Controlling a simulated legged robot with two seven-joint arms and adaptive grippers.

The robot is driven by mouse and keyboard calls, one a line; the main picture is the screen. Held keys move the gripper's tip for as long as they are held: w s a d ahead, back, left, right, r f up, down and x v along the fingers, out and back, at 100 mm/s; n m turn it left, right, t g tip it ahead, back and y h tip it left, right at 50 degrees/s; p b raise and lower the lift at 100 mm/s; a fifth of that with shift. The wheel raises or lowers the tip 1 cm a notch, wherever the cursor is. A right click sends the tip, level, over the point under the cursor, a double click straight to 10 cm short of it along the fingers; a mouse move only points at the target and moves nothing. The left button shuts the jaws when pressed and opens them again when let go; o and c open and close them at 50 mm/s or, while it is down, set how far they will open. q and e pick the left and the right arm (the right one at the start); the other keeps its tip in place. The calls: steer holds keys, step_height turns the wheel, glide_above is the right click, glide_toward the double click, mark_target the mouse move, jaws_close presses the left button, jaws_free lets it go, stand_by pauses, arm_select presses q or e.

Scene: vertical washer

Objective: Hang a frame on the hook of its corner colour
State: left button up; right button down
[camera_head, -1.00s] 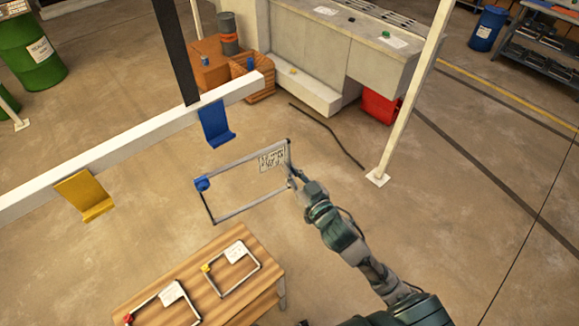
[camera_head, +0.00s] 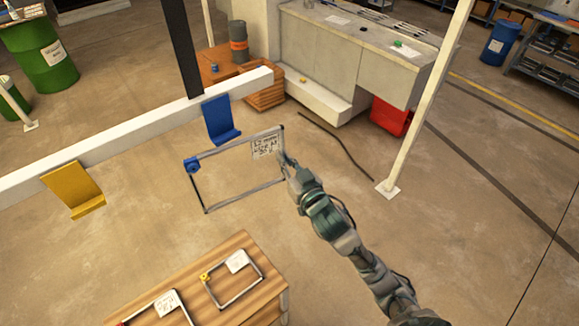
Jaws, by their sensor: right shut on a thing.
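My right gripper (camera_head: 288,165) is shut on the right side of a thin metal frame (camera_head: 243,200) with a blue corner (camera_head: 192,165) at its upper left and a white written tag (camera_head: 265,146) at its upper right. The frame is held upright in the air, apart from the hooks. A blue hook (camera_head: 220,120) hangs from a white beam (camera_head: 130,140), above and behind the frame in the picture. A yellow hook (camera_head: 74,190) hangs further left on the beam. A yellow-cornered frame (camera_head: 233,282) and a red-cornered frame (camera_head: 160,312) lie on a wooden table. My left gripper is out of view.
The wooden table (camera_head: 205,262) is at the bottom. A black post (camera_head: 180,45) rises at the beam, and a white post (camera_head: 425,100) stands to the right. Grey counters, a red bin (camera_head: 391,117) and a green barrel (camera_head: 40,52) are further back. Open floor lies around the held frame.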

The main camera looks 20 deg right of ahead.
steer(key=w, duration=0.3)
steer(key=shift+w+d+f, duration=0.1)
steer(key=shift+w+f, duration=0.05)
steer(key=shift+w, duration=0.15)
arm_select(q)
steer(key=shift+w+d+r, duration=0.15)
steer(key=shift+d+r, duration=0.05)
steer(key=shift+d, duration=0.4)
arm_select(e)
steer(key=shift+w+a+f, duration=0.1)
steer(key=shift+w+a, duration=0.3)
steer(key=shift+w, duration=0.4)
steer(key=shift+w+a, duration=0.35)
steer(key=shift+w, duration=0.4)
steer(key=shift+a, duration=0.25)
arm_select(q)
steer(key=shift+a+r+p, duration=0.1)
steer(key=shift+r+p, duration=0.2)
steer(key=shift+p, duration=0.2)
arm_select(e)
steer(key=shift+s+a, duration=0.1)
steer(key=shift+a, duration=0.1)
steer(key=shift+d, duration=0.15)
